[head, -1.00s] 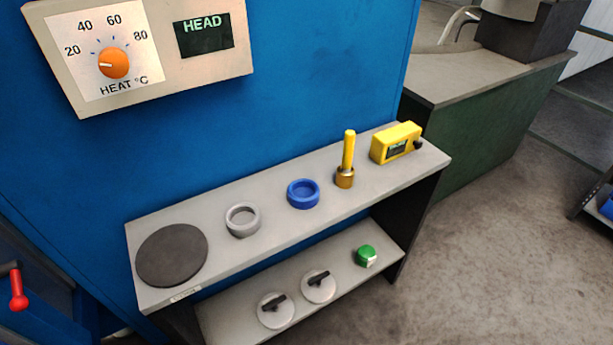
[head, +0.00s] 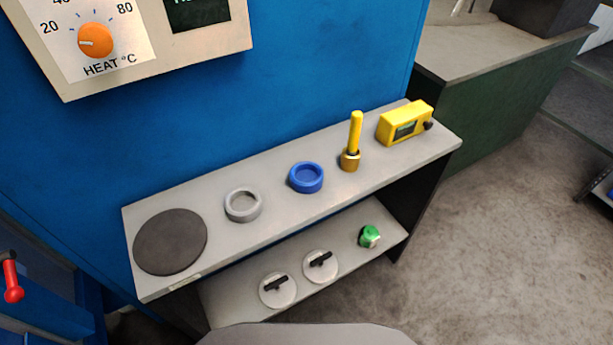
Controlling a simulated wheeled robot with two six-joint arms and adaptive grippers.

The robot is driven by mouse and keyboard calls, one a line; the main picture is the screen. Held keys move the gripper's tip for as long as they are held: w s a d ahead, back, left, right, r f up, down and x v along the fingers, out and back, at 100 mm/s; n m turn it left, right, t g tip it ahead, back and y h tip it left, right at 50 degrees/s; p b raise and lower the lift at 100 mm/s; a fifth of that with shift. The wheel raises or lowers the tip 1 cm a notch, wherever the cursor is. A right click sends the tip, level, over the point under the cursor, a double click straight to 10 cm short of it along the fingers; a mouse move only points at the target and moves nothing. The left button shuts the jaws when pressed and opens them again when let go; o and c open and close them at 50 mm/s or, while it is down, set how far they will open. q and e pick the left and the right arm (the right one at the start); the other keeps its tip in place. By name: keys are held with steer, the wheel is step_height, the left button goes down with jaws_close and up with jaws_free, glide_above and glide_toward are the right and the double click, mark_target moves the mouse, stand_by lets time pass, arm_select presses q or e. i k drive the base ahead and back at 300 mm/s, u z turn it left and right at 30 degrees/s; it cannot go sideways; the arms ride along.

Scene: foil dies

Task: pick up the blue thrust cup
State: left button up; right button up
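The blue thrust cup (head: 306,178) is a short round blue ring with a recessed middle. It sits on the grey upper shelf (head: 226,239), between a grey cup (head: 243,204) on its left and a yellow-handled tool with a brass base (head: 352,143) on its right. Nothing touches the blue cup. Neither of my grippers shows in the head view.
A dark round pad (head: 171,242) lies at the shelf's left end and a yellow meter (head: 405,122) at its right end. The lower shelf holds two discs with black handles (head: 278,290) and a green item (head: 369,236). A blue panel (head: 250,100) rises behind.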

mark_target(305, 176)
steer(key=z, duration=2.05)
steer(key=i, duration=3.05)
steer(key=u, duration=3.65)
steer(key=i, duration=0.5)
steer(key=z, duration=0.05)
